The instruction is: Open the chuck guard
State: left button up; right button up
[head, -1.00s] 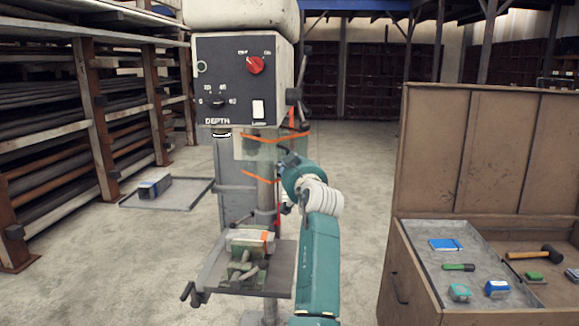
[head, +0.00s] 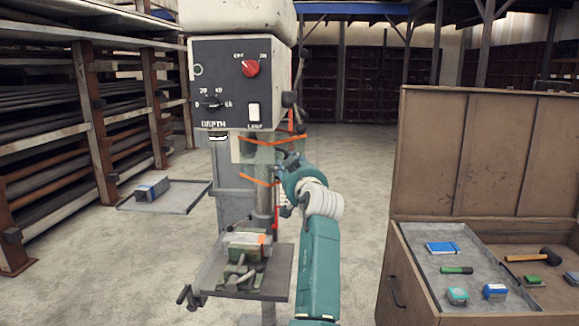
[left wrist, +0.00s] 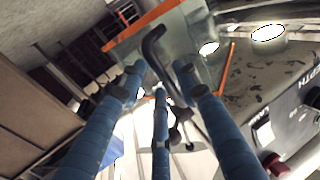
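The chuck guard (head: 250,150) is a clear shield with orange edges, under the drill press head in the head view. It hangs in front of the chuck area and looks closed. It also shows in the left wrist view (left wrist: 188,40), with a dark bent handle (left wrist: 153,48) near it. My left gripper (head: 286,160) is at the right side of the guard. In the left wrist view its blue fingers (left wrist: 160,80) are spread, with the handle between their tips; I see no clear grip on it. My right gripper is not in view.
The drill press panel (head: 232,85) has a red knob (head: 250,68). A vise (head: 245,250) sits on the press table below. A grey side tray (head: 185,198) holds a small box. A brown tool cabinet (head: 410,265) stands at right. Open floor lies behind the press.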

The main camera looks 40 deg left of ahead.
pick_arm(q)
jog(key=v, duration=0.7)
jog(key=shift+s+d, duration=0.15)
jog(key=shift+s, duration=0.05)
